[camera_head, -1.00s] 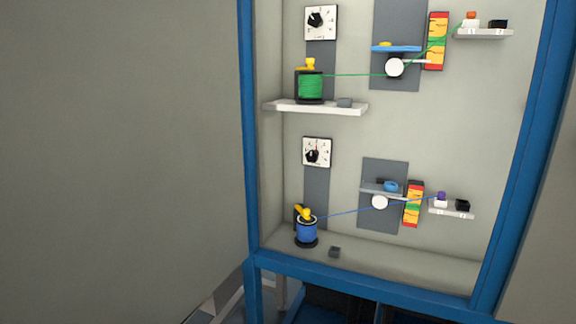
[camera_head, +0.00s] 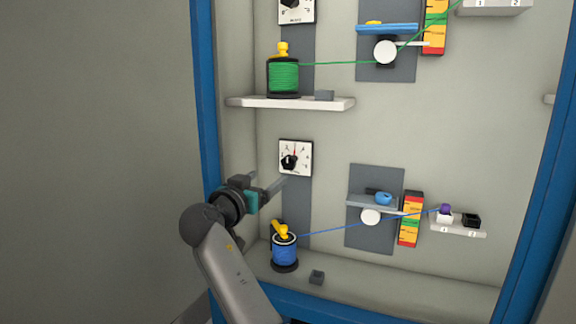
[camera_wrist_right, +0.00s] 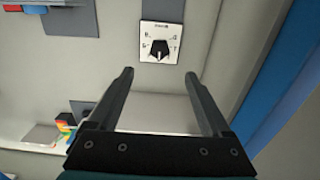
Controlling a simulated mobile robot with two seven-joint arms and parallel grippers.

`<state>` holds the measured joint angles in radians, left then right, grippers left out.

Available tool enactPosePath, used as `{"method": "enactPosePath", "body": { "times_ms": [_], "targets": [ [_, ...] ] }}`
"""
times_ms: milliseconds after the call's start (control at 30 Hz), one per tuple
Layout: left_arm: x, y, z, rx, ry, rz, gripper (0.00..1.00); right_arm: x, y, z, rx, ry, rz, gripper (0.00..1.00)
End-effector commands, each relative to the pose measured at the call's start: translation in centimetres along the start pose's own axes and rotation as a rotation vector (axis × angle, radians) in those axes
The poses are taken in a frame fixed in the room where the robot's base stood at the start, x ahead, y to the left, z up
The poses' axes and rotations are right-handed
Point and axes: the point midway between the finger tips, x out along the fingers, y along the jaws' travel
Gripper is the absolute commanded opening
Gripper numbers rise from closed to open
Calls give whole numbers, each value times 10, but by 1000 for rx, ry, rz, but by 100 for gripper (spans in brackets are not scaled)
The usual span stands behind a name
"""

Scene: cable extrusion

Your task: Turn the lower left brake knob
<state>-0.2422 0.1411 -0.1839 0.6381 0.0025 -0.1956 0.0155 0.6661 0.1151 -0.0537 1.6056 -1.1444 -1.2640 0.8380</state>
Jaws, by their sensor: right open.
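The lower left brake knob (camera_head: 288,162) is a black pointer knob on a white square dial plate (camera_head: 304,148) with a red mark, fixed to the grey strip above the blue spool. In the right wrist view the knob (camera_wrist_right: 159,50) lies ahead, between the lines of the two fingers. My right gripper (camera_head: 268,181) is open and empty, below and left of the knob and apart from it in the picture. Its two fingers (camera_wrist_right: 159,74) show well spread in the wrist view. My left gripper is not in view.
The blue spool (camera_head: 285,249) with a yellow top stands below the dial; a blue cable (camera_head: 350,225) runs right from it. A white shelf (camera_head: 290,103) with a green spool (camera_head: 284,76) is above. The blue frame post (camera_head: 203,100) is at left.

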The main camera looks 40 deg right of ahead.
Motion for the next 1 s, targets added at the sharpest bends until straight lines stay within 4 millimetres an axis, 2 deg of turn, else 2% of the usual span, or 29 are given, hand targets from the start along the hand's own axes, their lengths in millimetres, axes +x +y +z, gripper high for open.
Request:
{"method": "enactPosePath", "body": {
  "times_ms": [100,267,467,600,800,1000],
  "targets": [
    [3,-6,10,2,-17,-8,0,26,2,0,-2,2,5,82],
    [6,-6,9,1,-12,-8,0,57,2,0,-2,1,4,82],
    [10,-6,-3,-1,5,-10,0,89,1,1,-3,0,2,82],
    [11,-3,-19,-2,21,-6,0,108,1,0,-2,0,1,82],
    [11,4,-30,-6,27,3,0,123,0,0,-3,0,0,82],
    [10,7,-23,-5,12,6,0,129,0,0,-1,0,0,82]
  ]
}}
